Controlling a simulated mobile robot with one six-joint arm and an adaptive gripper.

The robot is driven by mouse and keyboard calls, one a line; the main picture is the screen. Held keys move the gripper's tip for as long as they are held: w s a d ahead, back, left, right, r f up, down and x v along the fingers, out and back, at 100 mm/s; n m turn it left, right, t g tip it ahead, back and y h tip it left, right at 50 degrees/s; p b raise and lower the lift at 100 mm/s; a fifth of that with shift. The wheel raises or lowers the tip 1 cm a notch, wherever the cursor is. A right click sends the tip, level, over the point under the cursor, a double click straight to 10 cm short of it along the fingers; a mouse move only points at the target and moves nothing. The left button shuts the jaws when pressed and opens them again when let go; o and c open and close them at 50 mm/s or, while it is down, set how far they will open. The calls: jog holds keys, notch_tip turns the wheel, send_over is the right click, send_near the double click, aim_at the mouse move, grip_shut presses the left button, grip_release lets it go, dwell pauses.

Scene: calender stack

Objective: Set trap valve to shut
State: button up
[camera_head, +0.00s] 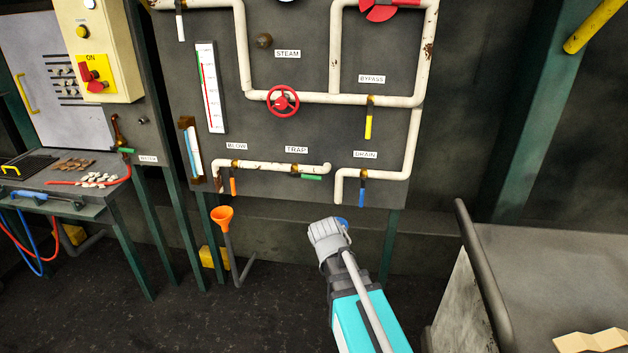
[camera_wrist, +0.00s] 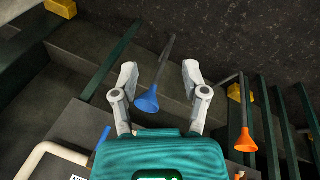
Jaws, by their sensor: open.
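The trap valve shows in the head view as a green lever (camera_head: 311,177) under the TRAP label (camera_head: 297,150) on the dark panel. The lever lies level, along the white pipe (camera_head: 285,167), with its end to the right. My gripper (camera_head: 328,226) is below the lever in the picture, apart from it. In the wrist view my gripper (camera_wrist: 159,72) is open, with its two fingers spread and nothing held. The wrist view does not show the green lever.
A blue funnel (camera_wrist: 147,102) shows between my fingers in the wrist view; an orange funnel (camera_head: 222,214) stands left of my gripper. The orange BLOW lever (camera_head: 233,186) and blue DRAIN lever (camera_head: 362,192) hang down either side. A grey table (camera_head: 560,270) stands at right.

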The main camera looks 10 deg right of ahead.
jog(key=w+r+n+t+h+b, duration=0.1)
jog(key=w+r+n+t+h, duration=0.15)
jog(key=w, duration=0.85)
jog(key=n+t+h+b, duration=0.2)
jog(key=n+t+h, duration=0.3)
jog(key=n+t, duration=0.25)
send_near(311, 178)
jog(key=f+v, duration=0.1)
jog(key=v, duration=0.2)
jog(key=shift+s+d+r+m+t+y, duration=0.1)
jog(key=shift+s+r+m+t+y, duration=0.15)
jog(key=shift+r+m, duration=0.2)
jog(key=b+x, duration=0.2)
jog(key=x, duration=1.2)
